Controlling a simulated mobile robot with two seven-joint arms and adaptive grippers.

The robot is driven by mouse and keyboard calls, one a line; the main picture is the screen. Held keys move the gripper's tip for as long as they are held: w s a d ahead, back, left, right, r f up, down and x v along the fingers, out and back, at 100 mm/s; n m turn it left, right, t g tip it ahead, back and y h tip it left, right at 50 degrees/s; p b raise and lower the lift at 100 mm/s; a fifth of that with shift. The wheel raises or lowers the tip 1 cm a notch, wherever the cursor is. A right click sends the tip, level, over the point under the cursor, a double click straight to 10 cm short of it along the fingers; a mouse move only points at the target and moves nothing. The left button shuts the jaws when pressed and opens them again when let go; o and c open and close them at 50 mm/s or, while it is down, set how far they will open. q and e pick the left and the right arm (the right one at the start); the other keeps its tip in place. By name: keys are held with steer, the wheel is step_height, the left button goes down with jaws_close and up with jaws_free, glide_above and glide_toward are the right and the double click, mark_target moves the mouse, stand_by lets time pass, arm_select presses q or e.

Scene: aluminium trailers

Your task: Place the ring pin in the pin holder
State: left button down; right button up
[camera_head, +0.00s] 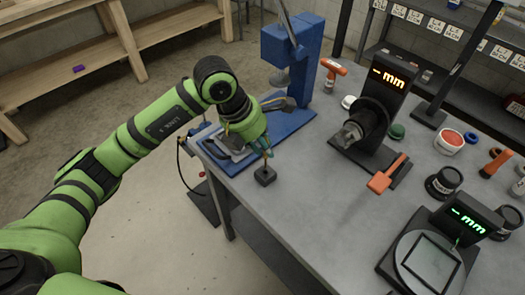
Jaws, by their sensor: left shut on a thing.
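My left gripper (267,152) reaches over the near left edge of the grey table, fingers pointing down. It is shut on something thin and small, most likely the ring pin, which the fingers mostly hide. A small dark block (265,175), which looks like the pin holder, stands on the table directly below the fingertips. A thin dark stem shows between the fingertips and the block. I cannot tell whether it is seated in the block or only above it. My right gripper is out of view.
A blue press stand (305,55) is behind the gripper. Black gauges with displays (385,85) (465,220) stand right on the grey table (300,205). An orange-handled tool (386,176), black jars and a red-topped container (449,140) lie around them. The table's front middle is clear.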

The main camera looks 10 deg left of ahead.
mark_target(266, 158)
arm_select(q)
step_height(266, 158, down, 4)
steer(key=shift+r+p, duration=0.25)
steer(key=shift+p, duration=0.35)
steer(key=shift+f, duration=0.15)
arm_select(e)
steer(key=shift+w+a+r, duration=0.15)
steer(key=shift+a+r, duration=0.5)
arm_select(q)
steer(key=shift+f, duration=0.1)
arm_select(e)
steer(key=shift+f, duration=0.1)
arm_select(q)
steer(key=shift+f+b, duration=0.15)
steer(key=shift+b, duration=0.15)
steer(key=c, duration=1)
jaws_free()
steer(key=shift+c, duration=0.2)
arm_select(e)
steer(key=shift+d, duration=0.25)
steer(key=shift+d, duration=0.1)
arm_select(q)
steer(key=shift+r, duration=0.2)
